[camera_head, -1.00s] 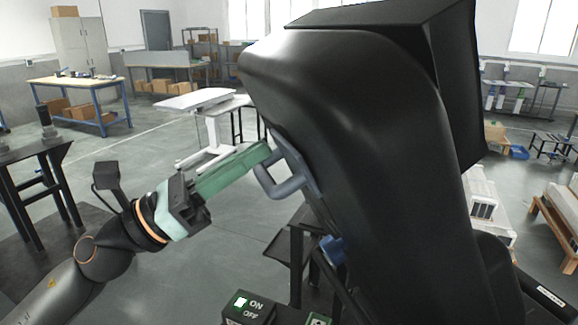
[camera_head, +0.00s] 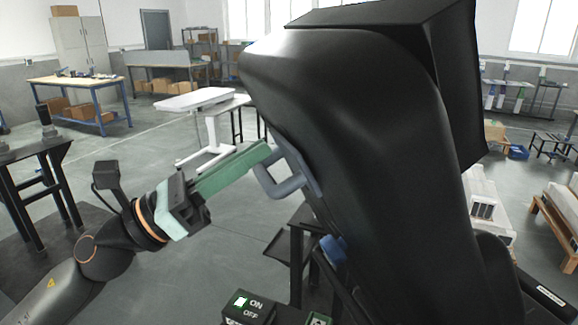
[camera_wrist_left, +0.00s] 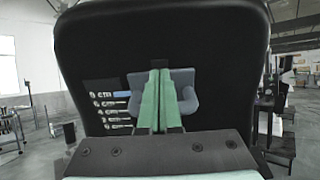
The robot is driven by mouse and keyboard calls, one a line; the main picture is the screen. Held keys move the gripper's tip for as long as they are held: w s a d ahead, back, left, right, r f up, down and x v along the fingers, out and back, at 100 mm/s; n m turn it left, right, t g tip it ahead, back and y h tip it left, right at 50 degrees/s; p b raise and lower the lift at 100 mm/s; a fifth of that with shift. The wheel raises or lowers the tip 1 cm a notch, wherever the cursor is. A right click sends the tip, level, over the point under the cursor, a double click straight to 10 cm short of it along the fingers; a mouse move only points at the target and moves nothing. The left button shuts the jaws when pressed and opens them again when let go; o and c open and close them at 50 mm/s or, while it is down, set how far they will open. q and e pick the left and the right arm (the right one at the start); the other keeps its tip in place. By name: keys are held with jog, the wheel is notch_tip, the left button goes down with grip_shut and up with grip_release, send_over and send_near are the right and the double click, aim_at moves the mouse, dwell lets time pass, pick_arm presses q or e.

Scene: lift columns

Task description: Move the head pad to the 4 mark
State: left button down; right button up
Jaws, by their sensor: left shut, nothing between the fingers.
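The head pad (camera_head: 350,130) is a large black padded block that fills the middle and right of the head view. A grey loop handle (camera_head: 285,186) sits on its left side. In the wrist view the pad's dark face (camera_wrist_left: 225,75) carries a column of several white cm marks (camera_wrist_left: 106,112) with a blue bar by the top one. The digits are too small to read surely. My left gripper (camera_head: 266,149) has long green fingers, shut together with nothing between them. Their tips (camera_wrist_left: 159,72) are at the handle, in front of its grey plate (camera_wrist_left: 183,80); contact is unclear. My right gripper is out of view.
An ON/OFF switch box (camera_head: 249,307) is at the bottom of the head view, below the handle. A blue knob (camera_head: 333,249) sits under the pad. A white-topped table (camera_head: 195,99) stands behind my left gripper. Open floor lies between them.

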pick_arm(q)
jog(key=shift+w+d+f+b, duration=0.2)
jog(key=shift+d+f+b, duration=0.2)
jog(key=shift+f+b, duration=0.4)
jog(key=shift+w+d+f+b, duration=0.2)
jog(key=shift+d+f+b, duration=0.3)
jog(key=shift+f, duration=0.55)
jog(key=shift+w+d+f+b, duration=0.2)
jog(key=shift+d+f+b, duration=0.15)
jog(key=shift+f+b, duration=0.45)
dwell(1.7)
dwell(0.3)
jog(key=shift+s+a+r+p, duration=0.15)
jog(key=shift+a+r+p, duration=0.2)
jog(key=shift+r+p, duration=0.3)
jog(key=b, duration=0.9)
send_near(265, 185)
jog(key=shift+w, duration=1.25)
jog(key=shift+d+f, duration=0.25)
jog(key=shift+f, duration=0.1)
